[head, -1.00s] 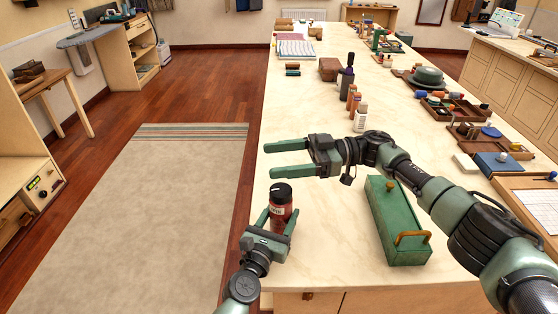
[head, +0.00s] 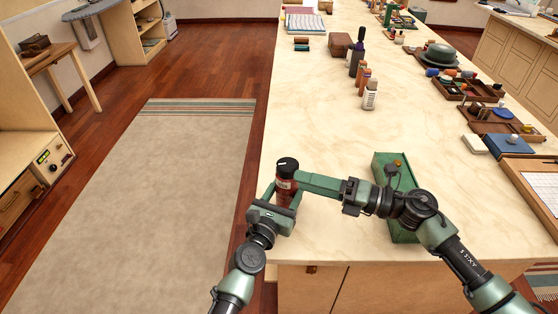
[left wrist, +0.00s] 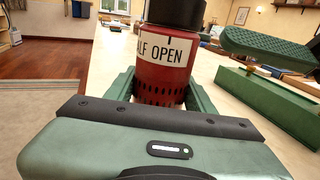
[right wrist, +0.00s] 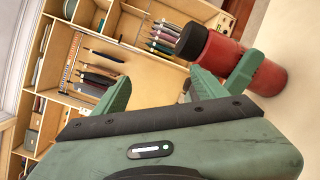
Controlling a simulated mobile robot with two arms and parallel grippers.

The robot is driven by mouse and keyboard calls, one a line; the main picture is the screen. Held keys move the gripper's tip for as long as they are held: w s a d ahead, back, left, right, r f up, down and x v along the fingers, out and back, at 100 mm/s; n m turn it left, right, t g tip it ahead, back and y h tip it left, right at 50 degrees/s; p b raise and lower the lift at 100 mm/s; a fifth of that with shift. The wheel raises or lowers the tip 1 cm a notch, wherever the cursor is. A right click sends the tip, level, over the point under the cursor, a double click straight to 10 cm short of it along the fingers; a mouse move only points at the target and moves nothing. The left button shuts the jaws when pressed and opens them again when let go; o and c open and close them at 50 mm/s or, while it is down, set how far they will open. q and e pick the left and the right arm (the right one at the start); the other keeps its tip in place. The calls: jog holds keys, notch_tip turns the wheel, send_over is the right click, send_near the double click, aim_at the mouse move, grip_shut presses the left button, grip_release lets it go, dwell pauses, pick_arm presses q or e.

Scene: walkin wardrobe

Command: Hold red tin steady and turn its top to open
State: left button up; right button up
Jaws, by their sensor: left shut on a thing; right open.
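The red tin (head: 284,185) stands upright near the left edge of the pale counter, with a black top (head: 286,164). My left gripper (head: 283,194) is shut around its lower body. In the left wrist view, the tin (left wrist: 165,72) has a white label reading "ALF OPEN", its left part cut off, and a row of dark slots below. My right gripper (head: 308,183) is open, its fingers pointing left at the tin's right side near top height. In the right wrist view, the black top (right wrist: 190,40) shows beside the right-hand finger, not between the fingers. Contact cannot be told.
A long green box (head: 381,165) stands right of the tin, partly behind my right arm. A white bottle (head: 370,96) and several small bottles stand farther back. Wooden trays (head: 505,121) line the right side. The counter's middle is clear. Floor and a rug (head: 150,200) lie left.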

aim_at(279, 161)
pick_arm(q)
jog(key=shift+f, duration=0.1)
pick_arm(e)
jog(key=w+a+n+t+h, duration=0.1)
jog(key=w+a+n+t, duration=0.1)
jog(key=w, duration=0.1)
jog(key=w+a+f+n+t+h, duration=0.1)
jog(key=w+a+n+t, duration=0.1)
jog(key=w, duration=0.1)
jog(key=w+a+f+n+t+h, duration=0.1)
jog(key=w+a+n+t+h, duration=0.1)
jog(key=w+a+t, duration=0.1)
jog(key=shift+w+f, duration=0.2)
jog(key=shift+f, duration=0.05)
dwell(0.4)
jog(key=c, duration=1.4)
